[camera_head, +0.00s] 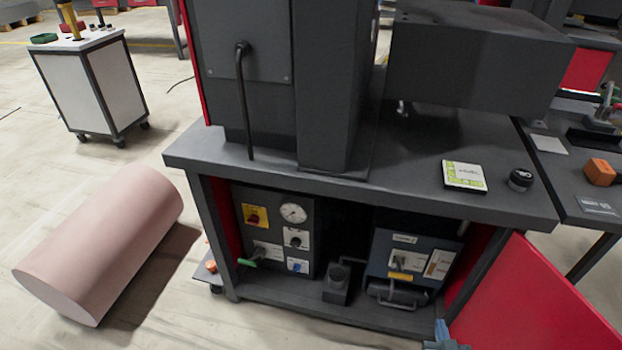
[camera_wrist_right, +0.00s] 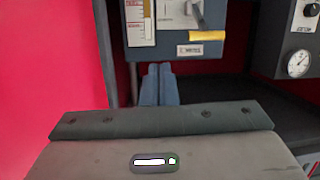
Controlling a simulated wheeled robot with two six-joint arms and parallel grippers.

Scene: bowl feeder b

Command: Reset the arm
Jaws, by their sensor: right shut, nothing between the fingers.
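My right gripper (camera_head: 445,340) shows at the bottom edge of the head view, in front of the workbench cabinet and beside the open red door. In the right wrist view its blue fingers (camera_wrist_right: 160,85) are together with nothing between them. They point toward the blue-grey control box (camera_wrist_right: 178,30) and look apart from it. In the head view this control box (camera_head: 412,262) sits inside the cabinet on the right. My left gripper is not in view.
The red door (camera_head: 535,305) stands at the lower right, close to my right gripper. A gauge panel (camera_head: 278,235) is in the cabinet's left part. A white box (camera_head: 464,175) and a black round item (camera_head: 521,179) lie on the bench. A pink cylinder (camera_head: 100,240) lies on the floor.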

